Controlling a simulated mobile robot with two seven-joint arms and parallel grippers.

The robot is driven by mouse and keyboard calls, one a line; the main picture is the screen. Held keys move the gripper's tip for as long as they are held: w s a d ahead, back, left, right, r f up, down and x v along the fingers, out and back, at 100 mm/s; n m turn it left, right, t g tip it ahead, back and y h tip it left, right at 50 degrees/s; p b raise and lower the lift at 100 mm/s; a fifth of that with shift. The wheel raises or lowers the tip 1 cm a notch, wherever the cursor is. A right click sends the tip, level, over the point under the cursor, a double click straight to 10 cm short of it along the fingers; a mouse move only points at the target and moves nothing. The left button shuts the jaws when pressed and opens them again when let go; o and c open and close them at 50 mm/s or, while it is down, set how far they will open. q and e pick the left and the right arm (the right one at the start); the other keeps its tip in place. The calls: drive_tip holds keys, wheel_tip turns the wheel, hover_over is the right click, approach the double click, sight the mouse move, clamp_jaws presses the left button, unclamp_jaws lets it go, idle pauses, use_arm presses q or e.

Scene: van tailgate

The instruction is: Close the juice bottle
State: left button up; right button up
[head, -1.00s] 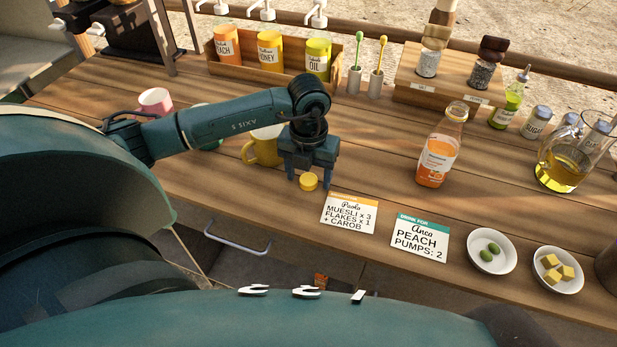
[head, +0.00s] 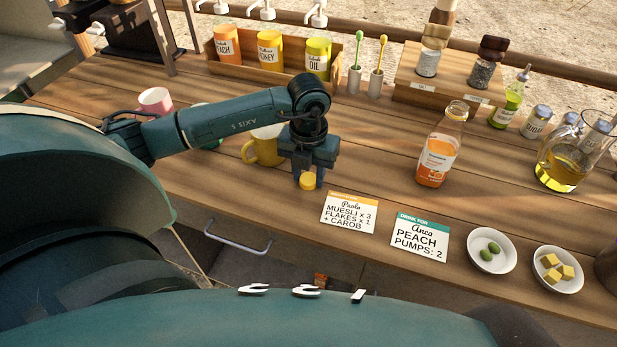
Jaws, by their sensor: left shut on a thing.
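The juice bottle (head: 438,150) stands upright on the wooden counter right of centre, with orange juice in it and an uncovered neck. A small yellow-orange cap (head: 308,181) is between the fingertips of my left gripper (head: 309,178), near the counter's front edge. The left gripper points down and is shut on the cap. The bottle is well to the right of this gripper. My right gripper is not in view.
A yellow mug (head: 262,150) stands just behind the left gripper. Two order cards (head: 420,240) lie to its right. Small bowls (head: 491,267) and an oil jug (head: 560,180) are farther right. The counter between gripper and bottle is clear.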

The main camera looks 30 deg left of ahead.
sight(308, 178)
use_arm(q)
wheel_tip(308, 178, up, 10)
drive_tip(key=shift+b, duration=0.35)
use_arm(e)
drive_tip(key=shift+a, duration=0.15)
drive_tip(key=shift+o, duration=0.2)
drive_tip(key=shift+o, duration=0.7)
